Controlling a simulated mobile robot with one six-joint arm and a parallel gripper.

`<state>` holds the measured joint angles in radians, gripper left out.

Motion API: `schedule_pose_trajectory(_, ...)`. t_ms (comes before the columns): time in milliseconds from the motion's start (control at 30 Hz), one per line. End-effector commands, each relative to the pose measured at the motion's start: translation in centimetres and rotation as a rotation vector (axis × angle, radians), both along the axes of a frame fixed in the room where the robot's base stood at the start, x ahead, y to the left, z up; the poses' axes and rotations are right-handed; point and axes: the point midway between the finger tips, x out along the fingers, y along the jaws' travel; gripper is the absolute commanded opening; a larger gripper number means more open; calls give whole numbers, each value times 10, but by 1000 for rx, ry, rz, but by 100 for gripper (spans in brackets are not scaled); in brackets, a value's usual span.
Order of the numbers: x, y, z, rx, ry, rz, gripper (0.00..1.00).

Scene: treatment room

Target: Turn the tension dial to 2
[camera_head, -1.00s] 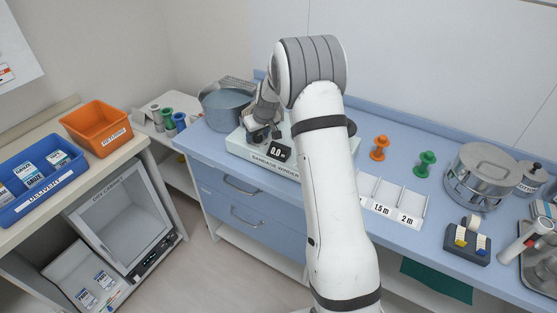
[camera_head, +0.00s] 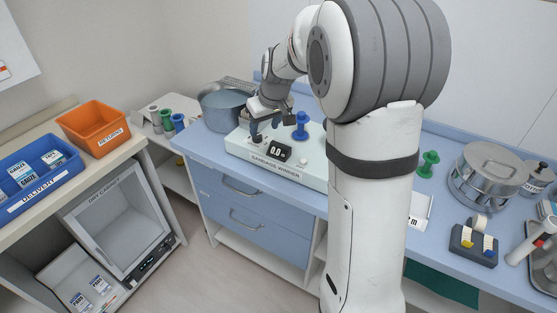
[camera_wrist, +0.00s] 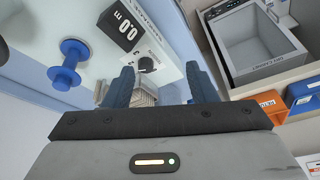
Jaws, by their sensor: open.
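The bandage winder (camera_head: 312,177) is a pale box with a dark display (camera_head: 279,152) reading 0.0 on the blue counter. In the wrist view the display (camera_wrist: 122,25) lies beside a small dark dial (camera_wrist: 146,64), which I take for the tension dial; its setting is too small to read. My gripper (camera_head: 264,125) is over the winder's left part. In the wrist view its two blue fingers (camera_wrist: 160,80) are open and empty, with the dial seen between their tips, nearer the left finger. I cannot tell how far above the dial they are.
A blue spool (camera_head: 301,128) stands upright on the winder, right of my gripper; it also shows in the wrist view (camera_wrist: 68,62). A grey-blue pot (camera_head: 224,106) stands behind to the left.

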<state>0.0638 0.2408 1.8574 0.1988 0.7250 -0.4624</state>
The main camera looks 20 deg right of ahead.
Motion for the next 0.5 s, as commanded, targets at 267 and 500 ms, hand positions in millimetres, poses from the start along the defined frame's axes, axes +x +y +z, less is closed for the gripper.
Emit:
schedule_pose_trajectory(267,-55,5,14,-2,18,-43,52)
schedule_pose_trajectory(500,-102,7,20,-5,36,-85,52)
